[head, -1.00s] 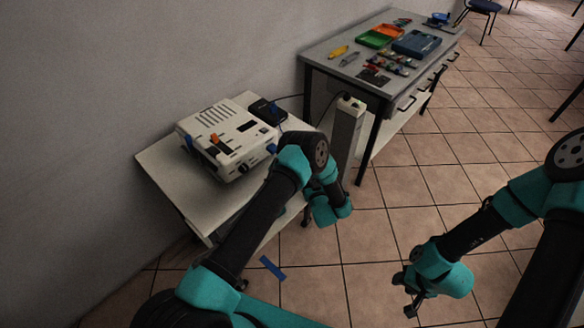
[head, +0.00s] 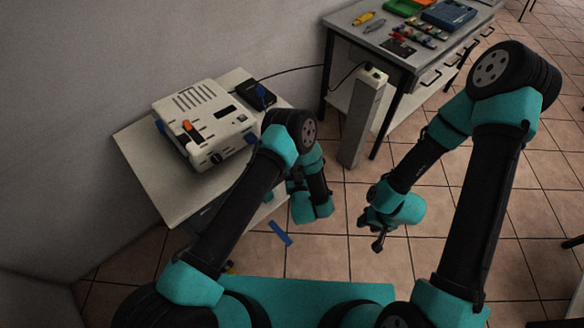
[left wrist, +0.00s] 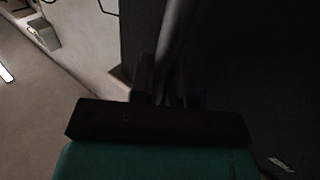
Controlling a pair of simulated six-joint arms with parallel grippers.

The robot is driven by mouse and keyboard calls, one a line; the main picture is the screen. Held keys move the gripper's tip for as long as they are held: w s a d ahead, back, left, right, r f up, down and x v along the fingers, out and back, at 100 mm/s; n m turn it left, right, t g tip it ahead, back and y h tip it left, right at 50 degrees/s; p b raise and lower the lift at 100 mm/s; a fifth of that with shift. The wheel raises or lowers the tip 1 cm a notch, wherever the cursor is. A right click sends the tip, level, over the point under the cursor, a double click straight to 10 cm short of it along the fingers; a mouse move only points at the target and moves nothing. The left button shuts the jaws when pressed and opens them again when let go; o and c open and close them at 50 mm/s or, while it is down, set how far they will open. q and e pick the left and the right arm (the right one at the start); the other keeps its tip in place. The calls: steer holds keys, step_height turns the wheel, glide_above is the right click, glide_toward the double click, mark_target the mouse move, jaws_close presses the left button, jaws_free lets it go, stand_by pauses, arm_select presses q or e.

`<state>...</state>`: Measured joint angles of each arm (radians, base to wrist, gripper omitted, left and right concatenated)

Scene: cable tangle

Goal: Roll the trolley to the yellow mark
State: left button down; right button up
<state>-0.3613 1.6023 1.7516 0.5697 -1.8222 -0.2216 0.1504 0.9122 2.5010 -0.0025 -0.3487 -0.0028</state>
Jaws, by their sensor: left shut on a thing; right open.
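The trolley (head: 152,172) is a pale cart at the left by the wall. It carries a white boxy device (head: 205,125) and a small black box (head: 257,95). My left gripper (left wrist: 160,88) is shut on a grey bar (left wrist: 178,35), which looks like the trolley's handle; in the head view my arm hides this grip. My right gripper (head: 378,236) is open and empty above the floor.
A blue strip (head: 281,233) lies on the tiled floor right of the trolley. A cable (head: 290,72) runs from the black box towards the workbench (head: 350,30). A grey pillar (head: 360,125) stands before the bench. Floor under my right gripper is clear.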

arm_select(q)
steer(key=shift+s+a+f, duration=0.1)
steer(key=shift+s+a, duration=0.05)
steer(key=shift+s, duration=0.05)
steer(key=c, duration=1.4)
jaws_free()
steer(key=shift+a, duration=0.1)
steer(key=o, duration=0.3)
steer(key=v, duration=1.7)
steer(key=shift+s, duration=0.2)
steer(key=shift+w, duration=0.1)
steer(key=x, duration=1.5)
steer(key=shift+w, duration=0.4)
